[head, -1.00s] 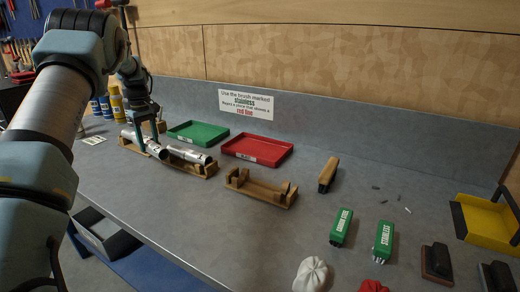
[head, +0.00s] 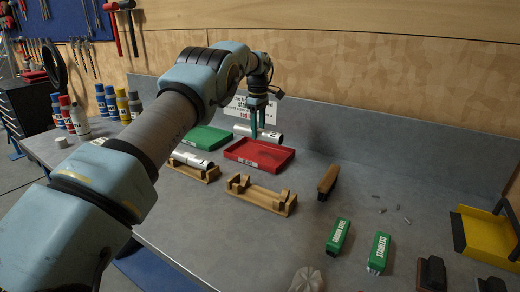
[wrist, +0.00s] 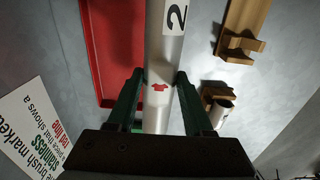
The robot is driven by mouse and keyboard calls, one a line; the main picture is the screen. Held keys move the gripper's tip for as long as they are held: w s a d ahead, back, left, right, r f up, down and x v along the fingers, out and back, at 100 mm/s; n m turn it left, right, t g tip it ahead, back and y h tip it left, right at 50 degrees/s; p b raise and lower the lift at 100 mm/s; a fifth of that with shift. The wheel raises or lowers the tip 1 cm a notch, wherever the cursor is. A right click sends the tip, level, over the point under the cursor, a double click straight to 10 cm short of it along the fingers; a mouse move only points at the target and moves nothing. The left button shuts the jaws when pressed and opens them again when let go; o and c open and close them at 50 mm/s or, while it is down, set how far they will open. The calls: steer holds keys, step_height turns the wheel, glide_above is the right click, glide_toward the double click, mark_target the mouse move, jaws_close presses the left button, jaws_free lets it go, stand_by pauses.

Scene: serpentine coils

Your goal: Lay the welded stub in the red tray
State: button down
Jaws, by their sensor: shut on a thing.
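My gripper (head: 258,130) is shut on a silver metal stub (head: 269,137), held level in the air at the back left of the red tray (head: 288,165). In the wrist view the stub (wrist: 158,55) runs between the fingers (wrist: 160,80), with a white label reading 2 and a red mark near the grip. The red tray (wrist: 92,50) lies below and to the left there, partly hidden by the stub. A second stub (head: 195,159) rests on a wooden cradle (head: 205,176) left of the red tray.
A green tray (head: 203,138) is left of the red one. An empty wooden cradle (head: 262,199) stands in front. A printed sign (wrist: 28,125) is behind.

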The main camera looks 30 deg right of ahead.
step_height(320, 180, down, 7)
steer(key=p, duration=0.2)
steer(key=shift+r+p, duration=0.15)
steer(key=shift+p, duration=0.25)
steer(key=shift+f+b, duration=0.45)
steer(key=shift+f, duration=0.15)
steer(key=shift+f, duration=0.15)
steer(key=shift+c, duration=1.5)
jaws_free()
steer(key=shift+r, duration=0.4)
step_height(320, 180, up, 12)
steer(key=b, duration=0.2)
steer(key=shift+a+r+b, duration=0.1)
steer(key=shift+r+b, duration=0.15)
steer(key=shift+b, duration=0.05)
